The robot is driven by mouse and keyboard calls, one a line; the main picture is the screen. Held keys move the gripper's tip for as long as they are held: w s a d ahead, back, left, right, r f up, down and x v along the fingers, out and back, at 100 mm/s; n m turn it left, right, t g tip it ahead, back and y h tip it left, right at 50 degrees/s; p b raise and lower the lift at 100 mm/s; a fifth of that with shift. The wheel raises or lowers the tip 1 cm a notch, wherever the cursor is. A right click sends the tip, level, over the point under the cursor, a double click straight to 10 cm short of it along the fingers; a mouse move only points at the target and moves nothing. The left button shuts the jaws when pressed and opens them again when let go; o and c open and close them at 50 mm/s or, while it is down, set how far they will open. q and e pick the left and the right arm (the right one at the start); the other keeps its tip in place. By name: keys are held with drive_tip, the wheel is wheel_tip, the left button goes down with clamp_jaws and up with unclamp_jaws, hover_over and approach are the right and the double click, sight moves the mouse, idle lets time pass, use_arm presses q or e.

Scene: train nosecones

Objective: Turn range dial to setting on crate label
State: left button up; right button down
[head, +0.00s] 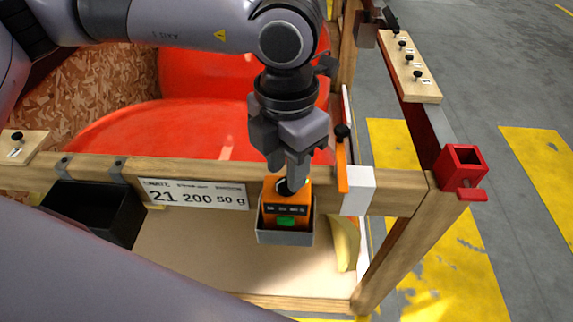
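The crate label (193,194) is a white plate on the wooden rail, reading "21 200 50 g" with smaller print above that I cannot read clearly. An orange device (299,209) with a green patch on its front sits in a grey holder (285,238) right of the label. A black dial (287,188) shows on its top, partly covered. My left gripper (291,180) points down with its fingertips at the dial. The fingers look close together around the dial, but the grip itself is hidden. The dial's setting cannot be read. My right gripper is not in view.
A black bin (92,212) hangs on the rail at left. A white block (358,191) and an orange strip (341,165) stand close right of the device. A red bracket (461,167) sits on the right corner. Orange-red shells (190,125) lie behind the rail.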

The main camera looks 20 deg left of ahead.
use_arm(q)
drive_tip(key=shift+f, duration=0.65)
drive_tip(key=shift+c, duration=0.3)
clamp_jaws()
drive_tip(key=shift+n+b, duration=0.3)
drive_tip(key=shift+b, duration=0.2)
